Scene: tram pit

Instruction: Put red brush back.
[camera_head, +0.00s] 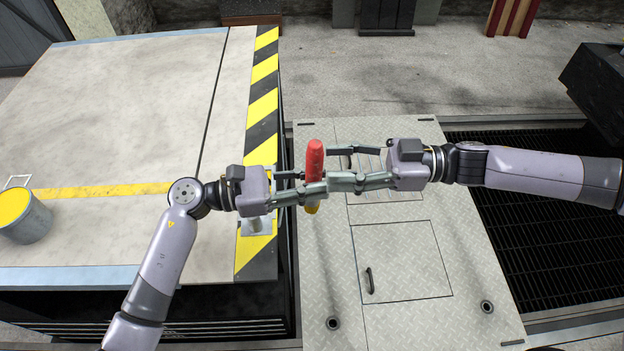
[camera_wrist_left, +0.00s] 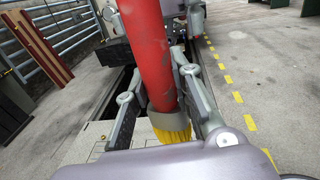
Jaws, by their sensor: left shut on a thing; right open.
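The red brush (camera_head: 315,157) has a red handle, a grey collar and yellow bristles, and is upright with its bristles down.
The pale workbench (camera_head: 110,120) has a black-yellow striped edge (camera_head: 262,100). A grey bucket (camera_head: 27,225) with yellow contents stands at its left. A metal bracket (camera_head: 256,228) lies partly hidden under my left gripper. Right are a metal floor plate (camera_head: 400,260) and dark grating (camera_head: 545,240).

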